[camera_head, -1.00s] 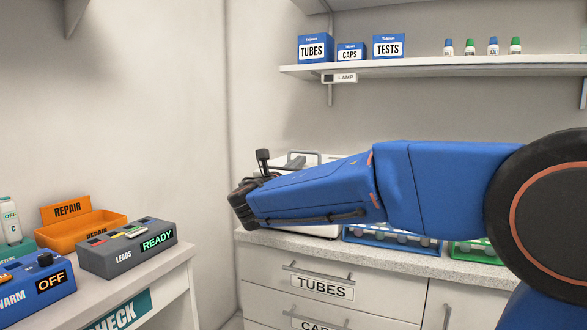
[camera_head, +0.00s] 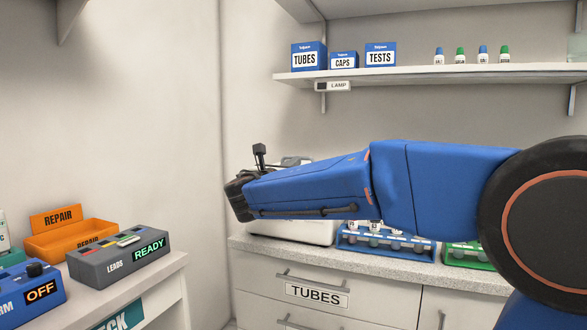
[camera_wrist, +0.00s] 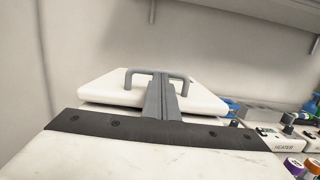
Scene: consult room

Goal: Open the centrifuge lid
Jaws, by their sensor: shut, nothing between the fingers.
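The white centrifuge (camera_head: 312,231) stands on the counter at the back, mostly hidden behind my arm in the head view. Its white lid (camera_wrist: 100,88) fills the middle of the wrist view, with a grey bar handle (camera_wrist: 184,80) on top. The lid looks down on the body, but its edge is partly hidden, so I cannot tell if it is slightly raised. My gripper (camera_wrist: 160,76) is shut and empty. Its grey fingers reach over the lid and overlap the middle of the handle in the picture. I cannot tell whether they touch it.
A blue tube rack (camera_head: 388,243) and a green rack (camera_head: 468,254) stand right of the centrifuge. A heater (camera_wrist: 283,142) shows in the wrist view. A shelf (camera_head: 430,75) with boxes hangs above. The side wall is close on the left.

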